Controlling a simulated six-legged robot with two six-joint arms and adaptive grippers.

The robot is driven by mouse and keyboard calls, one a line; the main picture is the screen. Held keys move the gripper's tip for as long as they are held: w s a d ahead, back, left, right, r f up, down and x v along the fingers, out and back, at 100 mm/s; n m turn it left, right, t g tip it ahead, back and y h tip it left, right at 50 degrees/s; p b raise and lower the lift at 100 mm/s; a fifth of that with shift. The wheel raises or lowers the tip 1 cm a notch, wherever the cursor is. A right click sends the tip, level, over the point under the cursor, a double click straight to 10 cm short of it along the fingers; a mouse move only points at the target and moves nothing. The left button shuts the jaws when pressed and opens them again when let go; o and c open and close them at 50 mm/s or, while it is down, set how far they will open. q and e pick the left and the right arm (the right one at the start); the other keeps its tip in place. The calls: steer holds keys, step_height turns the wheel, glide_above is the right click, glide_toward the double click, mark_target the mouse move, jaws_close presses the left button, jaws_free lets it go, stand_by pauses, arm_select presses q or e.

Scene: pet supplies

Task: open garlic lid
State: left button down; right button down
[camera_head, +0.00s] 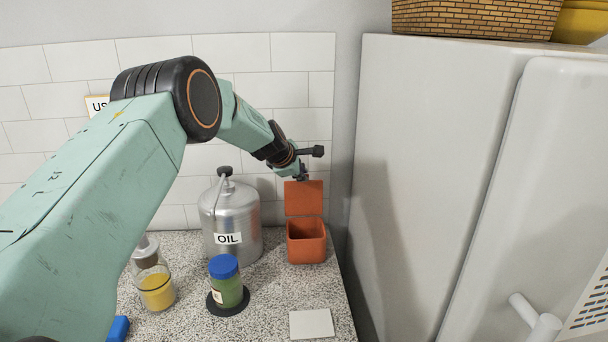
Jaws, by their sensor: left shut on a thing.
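An orange-red square container (307,248) stands on the speckled counter with its top open and its dark inside showing. Its orange lid (304,198) stands raised upright at the back edge of the container. My left gripper (302,176) is at the lid's top edge and shut on it. The fingers are small in the view and partly hidden by the wrist. My right gripper does not show. No garlic label can be read on the container.
A metal OIL canister (231,218) stands left of the container. A blue-capped green jar (226,283) and a glass with yellow contents (156,288) stand nearer. A white square (311,324) lies in front. A tall white cabinet (430,190) bounds the right.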

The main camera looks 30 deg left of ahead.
arm_select(q)
steer(key=c, duration=2.1)
jaws_free()
steer(key=shift+w+a, duration=0.1)
steer(key=shift+w, duration=0.1)
steer(key=o, duration=0.5)
steer(key=shift+s, duration=0.15)
steer(key=shift+o, duration=0.5)
steer(key=shift+f, duration=0.1)
steer(key=v, duration=1.2)
steer(key=shift+a, duration=0.1)
